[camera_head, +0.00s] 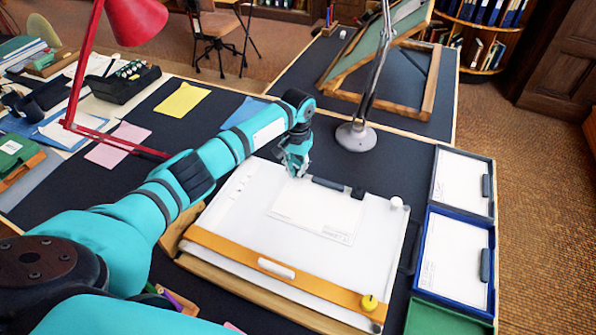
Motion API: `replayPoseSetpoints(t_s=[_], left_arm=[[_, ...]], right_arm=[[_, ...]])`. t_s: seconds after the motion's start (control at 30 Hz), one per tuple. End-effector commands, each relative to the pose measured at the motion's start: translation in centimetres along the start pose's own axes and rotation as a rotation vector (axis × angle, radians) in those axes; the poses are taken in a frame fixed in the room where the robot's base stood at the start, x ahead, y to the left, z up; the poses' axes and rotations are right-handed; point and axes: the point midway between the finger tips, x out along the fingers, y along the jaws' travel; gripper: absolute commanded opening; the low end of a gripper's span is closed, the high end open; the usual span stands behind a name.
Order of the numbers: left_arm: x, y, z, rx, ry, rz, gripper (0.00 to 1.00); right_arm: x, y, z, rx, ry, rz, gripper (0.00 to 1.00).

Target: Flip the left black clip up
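A white drafting board (237,214) lies tilted on the dark desk mat, with a white sheet (318,212) on it. A long black bar (328,184) runs along the sheet's top edge, with a small black clip (358,193) at its right end. My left gripper (295,168) is over the board's top edge, at the left end of the black bar. The left black clip is not clear to see; the gripper seems to cover that spot. Whether the fingers touch anything or are open is too small to tell. My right gripper is out of view.
A grey lamp base (355,137) stands behind the board. Trays with paper, one grey (491,164) and one blue (492,238), lie at right. A red lamp (88,60) stands left.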

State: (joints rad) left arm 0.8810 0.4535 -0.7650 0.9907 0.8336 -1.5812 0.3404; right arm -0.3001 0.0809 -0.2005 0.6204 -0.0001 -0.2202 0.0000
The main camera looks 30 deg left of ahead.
Motion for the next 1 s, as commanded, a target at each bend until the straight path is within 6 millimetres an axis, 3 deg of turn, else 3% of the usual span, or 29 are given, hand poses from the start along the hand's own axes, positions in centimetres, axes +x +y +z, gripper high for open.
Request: replayPoseSetpoints(t_s=[0.03,1.0], left_arm=[[-0.3,-0.1,-1.0,-0.004,0.036,0.000,0.00],[0.1,-0.3,-1.5,-0.004,0.020,-0.006,0.00]], right_arm=[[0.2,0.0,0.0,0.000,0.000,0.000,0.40],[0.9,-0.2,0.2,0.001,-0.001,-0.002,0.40]])
